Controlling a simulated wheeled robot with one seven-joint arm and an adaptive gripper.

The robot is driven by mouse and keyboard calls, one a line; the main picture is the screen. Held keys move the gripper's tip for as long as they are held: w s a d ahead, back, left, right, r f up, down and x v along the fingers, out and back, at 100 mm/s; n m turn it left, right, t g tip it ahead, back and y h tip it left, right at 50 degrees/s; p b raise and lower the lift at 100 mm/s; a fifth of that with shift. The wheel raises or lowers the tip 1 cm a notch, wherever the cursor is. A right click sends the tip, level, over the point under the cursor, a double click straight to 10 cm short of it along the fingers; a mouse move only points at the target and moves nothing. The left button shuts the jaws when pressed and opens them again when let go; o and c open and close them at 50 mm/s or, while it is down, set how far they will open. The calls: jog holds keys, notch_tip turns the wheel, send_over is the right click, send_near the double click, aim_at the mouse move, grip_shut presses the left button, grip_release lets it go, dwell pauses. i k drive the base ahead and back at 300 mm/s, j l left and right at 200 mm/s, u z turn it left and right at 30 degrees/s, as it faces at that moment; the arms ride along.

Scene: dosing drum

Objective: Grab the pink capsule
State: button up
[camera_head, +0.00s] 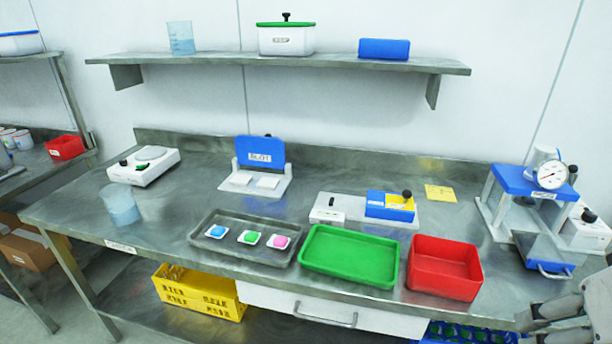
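The pink capsule (278,241) lies at the right end of a row of three in a grey tray (208,250) near the front of the steel table. Each capsule sits on a small white square. The green capsule (249,237) is just left of it and the blue capsule (217,231) is at the left end. My gripper (548,318) shows only partly at the lower right edge, well to the right of the capsules and apart from them. Whether its fingers are open or shut is unclear.
A green tray (350,257) stands right beside the grey tray, then a red bin (444,267). A press with a dial gauge (551,175) stands at the right. A shelf (220,59) hangs above.

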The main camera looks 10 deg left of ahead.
aim_at(277, 242)
jog(key=u, duration=0.9)
